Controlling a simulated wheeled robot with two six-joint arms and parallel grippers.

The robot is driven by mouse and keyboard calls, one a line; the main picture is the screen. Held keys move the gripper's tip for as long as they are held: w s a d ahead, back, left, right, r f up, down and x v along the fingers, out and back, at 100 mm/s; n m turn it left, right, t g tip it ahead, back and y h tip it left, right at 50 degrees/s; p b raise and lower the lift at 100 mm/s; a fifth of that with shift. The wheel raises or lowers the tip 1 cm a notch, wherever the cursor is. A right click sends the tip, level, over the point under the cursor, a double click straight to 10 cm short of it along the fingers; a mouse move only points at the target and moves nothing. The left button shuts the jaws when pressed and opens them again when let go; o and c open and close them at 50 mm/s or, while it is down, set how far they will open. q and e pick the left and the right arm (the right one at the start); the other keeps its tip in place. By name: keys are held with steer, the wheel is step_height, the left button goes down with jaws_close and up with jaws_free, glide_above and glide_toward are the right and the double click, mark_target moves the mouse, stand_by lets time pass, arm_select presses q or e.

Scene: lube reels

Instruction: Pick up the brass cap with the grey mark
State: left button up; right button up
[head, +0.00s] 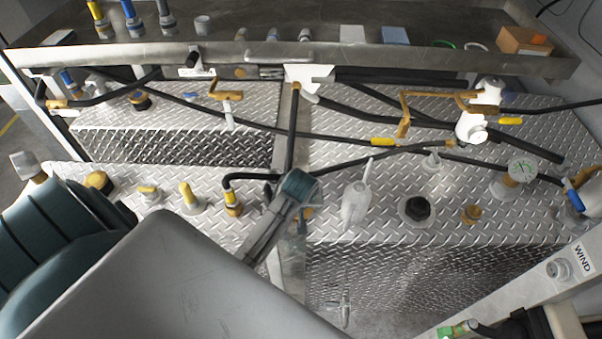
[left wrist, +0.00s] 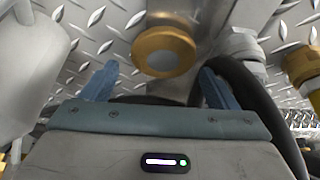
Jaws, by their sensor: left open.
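The brass cap with a grey round face (left wrist: 165,50) shows in the left wrist view, mounted at the metal edge between tread-plate panels. My left gripper (left wrist: 157,76) is open, with one blue finger on each side of the cap's lower part and gaps between them. The cap is not gripped. In the head view my left gripper (head: 299,207) reaches to the seam between the two tread-plate blocks. A bit of brass (head: 308,213) shows beside it, mostly hidden by the gripper. My right gripper is not in view.
A white-handled fitting (head: 356,202) and a black cap (head: 417,208) stand to the right. A yellow-collared hose fitting (head: 233,203) is at left. Black hoses (head: 293,130) run close behind the gripper. A shelf edge (head: 420,61) crosses the back.

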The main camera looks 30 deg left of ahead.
arm_select(q)
steer(key=shift+p+x, duration=0.45)
steer(key=shift+x, duration=0.6)
steer(key=shift+s+a+f, duration=0.1)
steer(key=shift+a+f, duration=0.15)
steer(key=shift+f, duration=0.4)
steer(key=shift+c, duration=0.4)
steer(key=c, duration=0.7)
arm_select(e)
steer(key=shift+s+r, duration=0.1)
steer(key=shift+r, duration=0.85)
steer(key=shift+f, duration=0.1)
